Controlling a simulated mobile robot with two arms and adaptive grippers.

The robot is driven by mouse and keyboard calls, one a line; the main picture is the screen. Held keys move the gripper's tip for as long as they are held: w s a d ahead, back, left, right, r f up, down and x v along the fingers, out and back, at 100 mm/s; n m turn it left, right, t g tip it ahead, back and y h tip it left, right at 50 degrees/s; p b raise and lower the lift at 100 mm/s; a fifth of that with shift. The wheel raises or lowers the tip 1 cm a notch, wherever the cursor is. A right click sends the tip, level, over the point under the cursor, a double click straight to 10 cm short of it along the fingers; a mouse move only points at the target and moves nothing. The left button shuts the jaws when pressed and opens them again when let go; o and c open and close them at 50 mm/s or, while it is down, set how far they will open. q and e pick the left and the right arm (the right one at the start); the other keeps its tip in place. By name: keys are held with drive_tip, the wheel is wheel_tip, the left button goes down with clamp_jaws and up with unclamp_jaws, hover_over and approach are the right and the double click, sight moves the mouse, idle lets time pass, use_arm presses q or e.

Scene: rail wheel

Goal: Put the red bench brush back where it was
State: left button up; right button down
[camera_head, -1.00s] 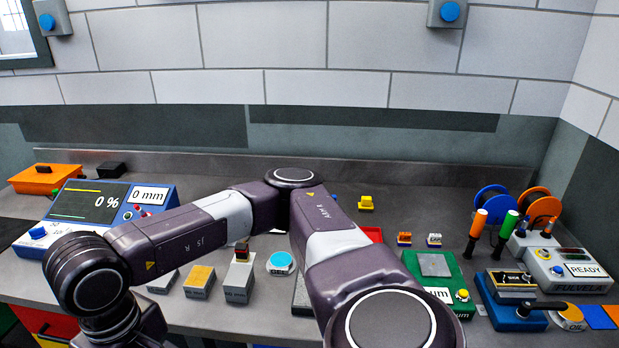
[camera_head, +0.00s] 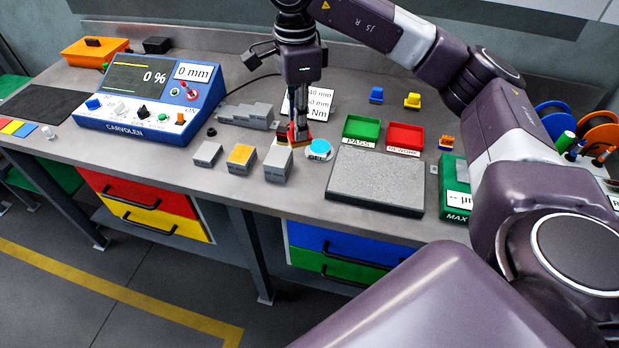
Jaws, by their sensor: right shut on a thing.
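My right gripper (camera_head: 299,122) points straight down over the back middle of the bench. It is shut on a small red piece with a pale lower edge, which I take to be the red bench brush (camera_head: 291,136). The fingers cover much of it. It is just left of the blue round button (camera_head: 319,149) and behind a grey block (camera_head: 278,164). I cannot tell whether its underside touches the bench. My left gripper is out of view.
A green tray (camera_head: 361,131) and a red tray (camera_head: 405,138) stand right of the gripper, behind a grey plate (camera_head: 376,181). A blue console (camera_head: 150,95) is at left. Grey stepped blocks (camera_head: 245,115) stand close left of the gripper. My right arm covers the right side.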

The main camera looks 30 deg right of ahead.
drive_tip(key=w+d+r+m, duration=0.2)
drive_tip(key=d+m, duration=0.1)
drive_tip(key=m, duration=0.2)
drive_tip(key=shift+m, duration=0.8)
drive_tip(key=f, duration=0.9)
drive_tip(key=f+p, duration=0.1)
drive_tip(key=f, duration=0.4)
drive_tip(key=shift+s+d+f, duration=0.1)
drive_tip(key=shift+d+f, duration=0.15)
drive_tip(key=shift+d, duration=0.05)
wheel_tip(320, 180, down, 4)
drive_tip(key=shift+f+p, duration=0.15)
drive_tip(key=shift+p, duration=0.5)
drive_tip(key=shift+f, duration=0.25)
drive_tip(key=shift+f, duration=0.1)
drive_tip(key=shift+f+b, duration=0.15)
drive_tip(key=shift+b, duration=0.15)
drive_tip(key=c, duration=1.8)
unclamp_jaws()
drive_tip(key=shift+c, duration=0.2)
